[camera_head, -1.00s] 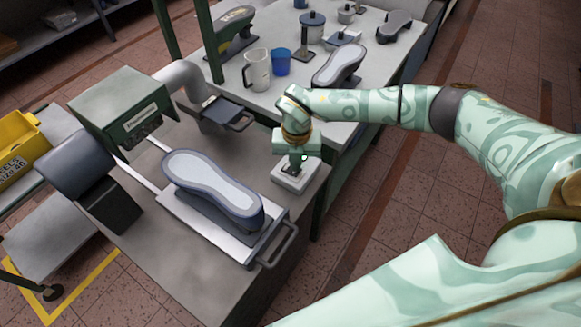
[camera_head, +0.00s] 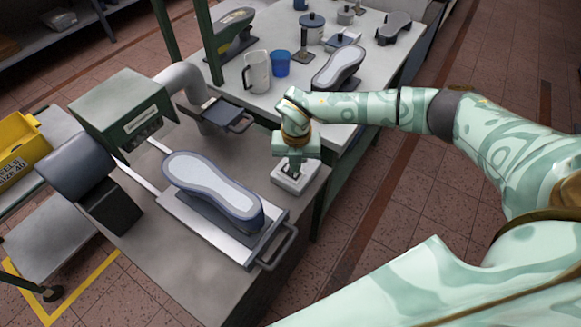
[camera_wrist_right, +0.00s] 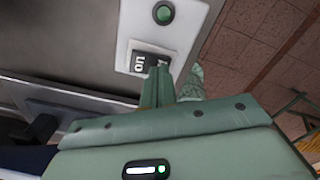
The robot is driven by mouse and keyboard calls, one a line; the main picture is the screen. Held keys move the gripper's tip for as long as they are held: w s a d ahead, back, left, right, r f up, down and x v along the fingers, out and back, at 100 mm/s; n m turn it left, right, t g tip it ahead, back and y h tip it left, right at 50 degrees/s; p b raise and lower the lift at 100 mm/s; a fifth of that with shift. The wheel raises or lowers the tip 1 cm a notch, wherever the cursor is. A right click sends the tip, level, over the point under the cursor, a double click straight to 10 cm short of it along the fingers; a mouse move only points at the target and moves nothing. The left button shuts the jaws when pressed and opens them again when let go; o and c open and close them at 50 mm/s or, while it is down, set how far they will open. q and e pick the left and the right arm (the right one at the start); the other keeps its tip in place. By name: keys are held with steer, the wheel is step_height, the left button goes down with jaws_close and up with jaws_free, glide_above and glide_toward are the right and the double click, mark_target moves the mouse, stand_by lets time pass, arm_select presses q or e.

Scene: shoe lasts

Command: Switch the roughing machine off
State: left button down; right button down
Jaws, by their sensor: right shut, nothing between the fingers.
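The roughing machine (camera_head: 122,105) is a green housing with a grey roller (camera_head: 75,165) on the bench at left. A white switch box (camera_head: 283,181) sits at the bench's right edge. In the right wrist view, a white plate (camera_wrist_right: 124,54) carries a black rocker switch (camera_wrist_right: 143,62) with white markings, and a round green lamp or button (camera_wrist_right: 163,13) is beyond it. My right gripper (camera_head: 294,168) is shut and empty over the switch box. In the wrist view its fingertips (camera_wrist_right: 157,75) are at the rocker's edge, partly covering it; contact is unclear. My left gripper is out of view.
A grey-soled shoe last (camera_head: 210,185) lies on a metal carriage with a handle (camera_head: 280,247), left of my right gripper. Behind stands a table with a clear mug (camera_head: 257,72), a blue cup (camera_head: 280,64) and other lasts. A yellow bin (camera_head: 18,140) is at far left.

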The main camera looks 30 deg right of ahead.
step_height(320, 180, up, 6)
steer(key=p, duration=0.4)
steer(key=shift+p, duration=0.4)
